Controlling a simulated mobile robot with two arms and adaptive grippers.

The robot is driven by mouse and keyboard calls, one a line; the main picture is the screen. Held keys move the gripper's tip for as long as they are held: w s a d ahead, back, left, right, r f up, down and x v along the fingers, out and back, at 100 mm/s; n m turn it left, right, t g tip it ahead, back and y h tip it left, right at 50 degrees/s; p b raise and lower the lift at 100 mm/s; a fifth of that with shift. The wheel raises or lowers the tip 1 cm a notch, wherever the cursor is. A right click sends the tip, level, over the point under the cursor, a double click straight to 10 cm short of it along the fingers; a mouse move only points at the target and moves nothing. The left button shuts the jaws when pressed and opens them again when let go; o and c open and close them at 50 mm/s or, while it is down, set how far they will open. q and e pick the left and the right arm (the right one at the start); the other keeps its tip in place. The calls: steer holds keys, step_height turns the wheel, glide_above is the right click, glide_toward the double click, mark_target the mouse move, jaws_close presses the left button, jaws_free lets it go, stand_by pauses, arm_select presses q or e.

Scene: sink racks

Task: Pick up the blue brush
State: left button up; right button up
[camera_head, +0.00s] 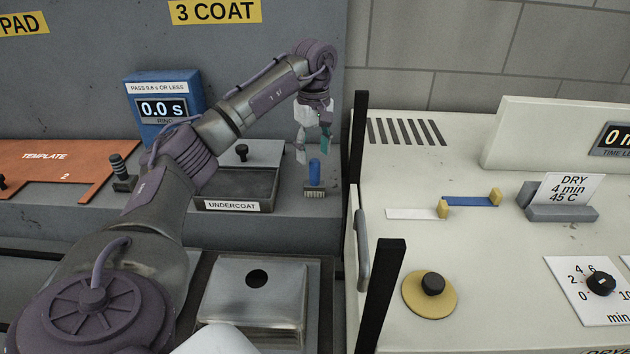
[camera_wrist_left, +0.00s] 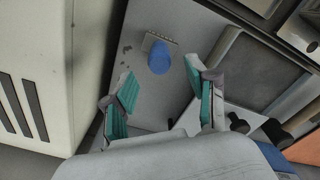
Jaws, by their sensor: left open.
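The blue brush (camera_head: 314,175) stands upright on the grey worktop, bristles down, just right of the undercoat tray. My left gripper (camera_head: 311,148) is above and slightly behind it in the head view, with its teal-padded fingers pointing down. In the left wrist view the brush (camera_wrist_left: 159,58) shows as a blue handle with a pale bristle head, beyond the tips of the open fingers (camera_wrist_left: 160,84). Nothing is between the fingers and the brush is apart from them. My right gripper is not in view.
The undercoat tray (camera_head: 237,190) with a black-knobbed lid (camera_head: 241,154) is left of the brush. A black post (camera_head: 355,160) and the cream dryer (camera_head: 480,260) stand close on the right. A blue timer box (camera_head: 190,82) and orange template (camera_head: 50,160) are further left.

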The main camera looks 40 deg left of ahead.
mark_target(314, 160)
arm_select(q)
step_height(314, 160, down, 2)
steer(key=shift+w+f, duration=0.1)
steer(key=f+p, duration=0.2)
steer(key=f, duration=0.1)
steer(key=shift+s+d+f, duration=0.15)
steer(key=shift+s+f, duration=0.05)
steer(key=shift+f, duration=0.55)
jaws_close()
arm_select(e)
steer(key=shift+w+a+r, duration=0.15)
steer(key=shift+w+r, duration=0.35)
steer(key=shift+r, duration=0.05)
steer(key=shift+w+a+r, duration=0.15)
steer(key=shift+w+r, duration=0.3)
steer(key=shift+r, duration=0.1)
arm_select(q)
steer(key=shift+r, duration=0.1)
steer(key=shift+w+r, duration=0.1)
steer(key=shift+r, duration=0.3)
step_height(314, 160, up, 8)
steer(key=shift+f+b, duration=0.15)
steer(key=shift+b, duration=0.85)
steer(key=shift+r, duration=0.65)
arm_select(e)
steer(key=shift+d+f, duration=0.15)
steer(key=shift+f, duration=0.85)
